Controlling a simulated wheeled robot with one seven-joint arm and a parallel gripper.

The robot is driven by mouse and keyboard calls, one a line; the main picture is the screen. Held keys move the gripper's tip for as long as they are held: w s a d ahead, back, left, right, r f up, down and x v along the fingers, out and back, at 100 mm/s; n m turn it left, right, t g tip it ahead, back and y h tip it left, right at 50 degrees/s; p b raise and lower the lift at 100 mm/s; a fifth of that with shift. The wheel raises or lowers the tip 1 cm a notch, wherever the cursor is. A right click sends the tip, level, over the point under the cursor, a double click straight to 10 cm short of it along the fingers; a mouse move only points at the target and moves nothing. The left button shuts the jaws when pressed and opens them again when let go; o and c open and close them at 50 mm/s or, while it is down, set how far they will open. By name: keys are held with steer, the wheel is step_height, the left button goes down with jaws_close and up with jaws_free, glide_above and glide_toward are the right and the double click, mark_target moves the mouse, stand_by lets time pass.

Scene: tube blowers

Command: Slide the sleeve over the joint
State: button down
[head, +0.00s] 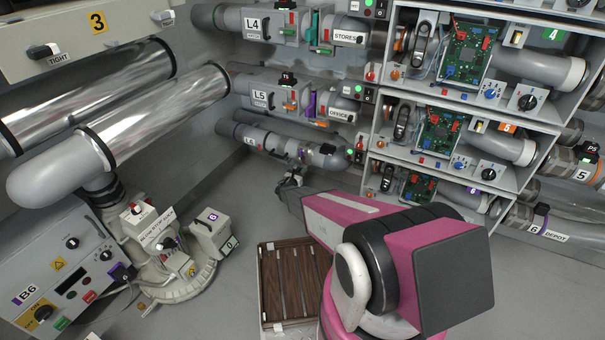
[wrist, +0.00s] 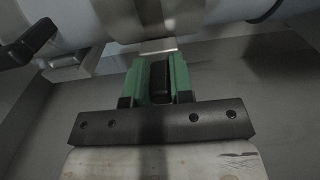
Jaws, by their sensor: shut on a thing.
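The L6 tube (head: 262,136) runs along the wall at the back, below the L5 tube. A dull metallic band, apparently the sleeve (head: 293,147), sits around it near a dark grey end piece. In the wrist view the sleeve (wrist: 155,18) crosses the top edge around the pale pipe (wrist: 92,22). My gripper (head: 291,180) is just below the tube. In the wrist view its green fingers (wrist: 160,75) are close together, shut on a small tab under the sleeve. The joint itself cannot be made out clearly.
The L5 tube (head: 268,96) and L4 tube (head: 270,24) run above. Shelves with circuit boards (head: 437,133) stand to the right. A slatted brown crate (head: 262,290) is on the floor below my arm. A white floor machine (head: 165,250) stands at left.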

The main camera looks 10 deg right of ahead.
steer(key=w+a, duration=0.2)
steer(key=a, duration=0.1)
steer(key=shift+w+a, duration=0.1)
steer(key=shift+w, duration=0.15)
steer(key=c, duration=1)
jaws_free()
steer(key=shift+a, duration=0.1)
steer(key=v, duration=1)
steer(key=shift+s+a, duration=0.2)
steer(key=shift+s, duration=0.15)
